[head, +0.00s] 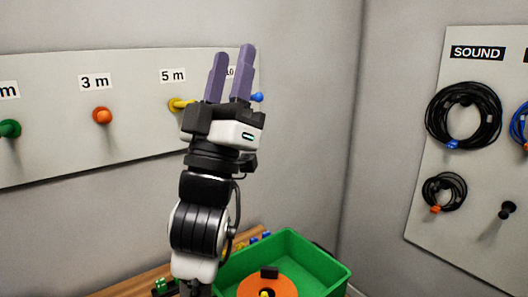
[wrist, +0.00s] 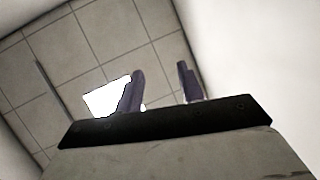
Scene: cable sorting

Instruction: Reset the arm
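My gripper (head: 231,72) points up in the head view, its two purple fingers apart with nothing between them. It is in front of the left wall board and covers part of the label at the board's right end. In the wrist view my gripper's fingers (wrist: 162,92) also stand apart and empty, with a tiled ceiling and a bright ceiling light (wrist: 106,98) behind them. My arm is raised and nearly upright.
The left board (head: 45,100) has green, orange (head: 102,116), yellow and blue pegs. A green bin (head: 333,277) with an orange disc-shaped item (head: 284,285) stands below right. The right board (head: 480,170) carries coiled black cables (head: 443,192) and an empty black peg (head: 508,209).

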